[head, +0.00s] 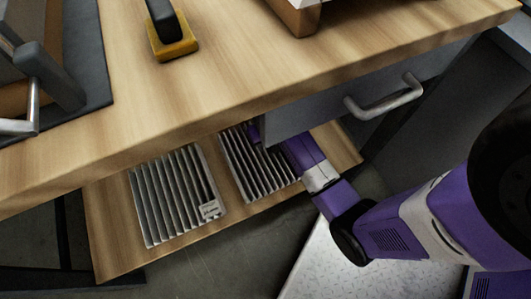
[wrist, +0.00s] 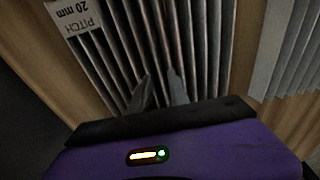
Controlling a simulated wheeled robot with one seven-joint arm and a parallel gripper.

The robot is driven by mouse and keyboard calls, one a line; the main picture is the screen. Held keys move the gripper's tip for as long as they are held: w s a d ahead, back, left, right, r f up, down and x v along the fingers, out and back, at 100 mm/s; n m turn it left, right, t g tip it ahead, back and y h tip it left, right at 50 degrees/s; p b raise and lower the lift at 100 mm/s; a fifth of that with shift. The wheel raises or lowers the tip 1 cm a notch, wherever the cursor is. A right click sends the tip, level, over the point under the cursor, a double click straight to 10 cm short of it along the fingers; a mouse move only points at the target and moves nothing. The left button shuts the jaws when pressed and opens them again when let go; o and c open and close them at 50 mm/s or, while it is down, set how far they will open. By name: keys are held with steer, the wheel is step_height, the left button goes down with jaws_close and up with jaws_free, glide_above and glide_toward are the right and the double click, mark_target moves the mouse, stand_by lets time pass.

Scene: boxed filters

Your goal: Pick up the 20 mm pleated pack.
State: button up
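The pack labelled "PITCH 20 mm" (wrist: 215,40) is a grey pleated panel with dark grooves; its white label is upside down at upper left in the wrist view. In the head view I take it as the right-hand pack (head: 246,168) on the low wooden shelf, partly hidden by my arm and the worktop. My gripper (wrist: 161,78) is over its pleats. The two dark fingertips show a small gap between them; whether they are clear of the pleats or closed on one cannot be told. In the head view the fingertips are hidden.
A second pleated pack (head: 175,196) with a small label lies to the left on the shelf (head: 112,245); it shows at right in the wrist view (wrist: 289,50). The wooden worktop (head: 230,75) overhangs the shelf. A grey drawer with a metal handle (head: 386,100) is close above my arm.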

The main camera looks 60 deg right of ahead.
mark_target(266, 151)
step_height(266, 151, down, 5)
steer(key=shift+d+f+b, duration=0.15)
steer(key=shift+b, duration=1.05)
jaws_close()
